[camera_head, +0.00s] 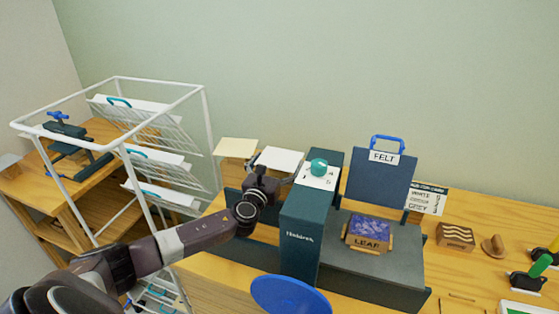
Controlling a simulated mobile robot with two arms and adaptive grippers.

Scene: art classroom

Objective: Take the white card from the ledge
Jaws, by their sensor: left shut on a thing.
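The white card (281,158) is at the back of the wooden table, just right of a cream card (236,147). My left gripper (266,176) reaches in from the left and is shut on the white card at its near edge. The fingertips are small and dark here, and the ledge under the card is mostly hidden by the gripper and the dark machine. My right gripper is not in view.
A dark teal machine (303,235) with a teal knob (318,167) and a blue disc (290,296) stands close right of my gripper. A white wire rack (208,130) stands left. Right are a FELT panel (381,178), a LEAF block (369,234) and a wooden stamp (455,236).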

